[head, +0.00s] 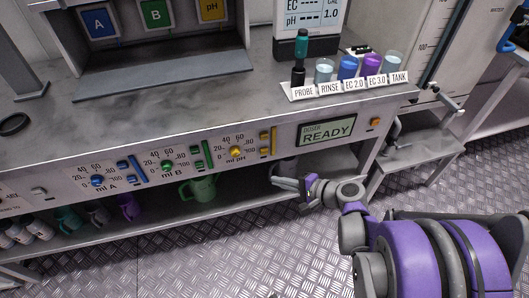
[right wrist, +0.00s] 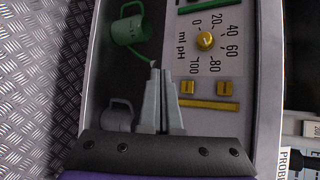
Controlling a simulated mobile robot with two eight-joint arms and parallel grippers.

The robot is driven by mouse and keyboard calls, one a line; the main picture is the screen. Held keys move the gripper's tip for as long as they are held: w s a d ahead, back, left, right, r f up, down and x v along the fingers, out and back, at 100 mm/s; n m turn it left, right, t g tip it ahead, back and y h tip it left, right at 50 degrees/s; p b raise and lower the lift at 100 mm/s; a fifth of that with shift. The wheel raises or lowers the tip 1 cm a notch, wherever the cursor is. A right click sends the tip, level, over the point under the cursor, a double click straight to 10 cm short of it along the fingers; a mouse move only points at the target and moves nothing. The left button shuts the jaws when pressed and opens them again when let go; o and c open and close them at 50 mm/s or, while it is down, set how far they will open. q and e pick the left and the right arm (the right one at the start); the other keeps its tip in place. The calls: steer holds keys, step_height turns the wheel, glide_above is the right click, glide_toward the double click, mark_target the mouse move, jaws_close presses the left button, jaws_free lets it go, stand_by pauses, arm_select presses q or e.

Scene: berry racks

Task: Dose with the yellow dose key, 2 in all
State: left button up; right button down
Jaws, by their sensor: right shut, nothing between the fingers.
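The yellow controls sit at the right of the panel's dosing rows. They are a long yellow bar (head: 274,140), two small yellow squares (right wrist: 187,87) and a yellow dial (head: 235,152) marked ml pH. The dial also shows in the right wrist view (right wrist: 205,40), with the bar (right wrist: 208,104). I cannot tell which yellow part is the dose key. The display (head: 327,130) reads DOSER READY. My right gripper (head: 276,182) is shut and empty, below the yellow controls by the panel's lower edge; its fingers (right wrist: 161,75) show beside the yellow squares, apart from them. My left gripper is not in view.
Blue and green control sets stand left of the yellow one. A green watering can (head: 198,189) and several jugs sit on the shelf below. Labelled cups and a probe (head: 299,72) stand on the bench top. The floor in front is clear.

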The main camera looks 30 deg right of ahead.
glide_toward(261, 155)
step_height(261, 155, down, 3)
steer(key=w+a, duration=0.2)
steer(key=a, duration=0.1)
steer(key=shift+w+d+r+b, duration=0.1)
steer(key=shift+w+b, duration=0.05)
steer(key=shift+w, duration=0.25)
steer(key=shift+w+d+r+b, duration=0.1)
steer(key=shift+w+d+b, duration=0.05)
steer(key=shift+w, duration=0.2)
stand_by(1.3)
steer(key=shift+w+d, duration=0.1)
steer(key=shift+w, duration=0.3)
steer(key=shift+w+d, duration=0.1)
steer(key=shift+w, duration=0.35)
stand_by(0.6)
steer(key=shift+s, duration=0.15)
steer(key=shift+s+a, duration=0.2)
steer(key=shift+s, duration=0.55)
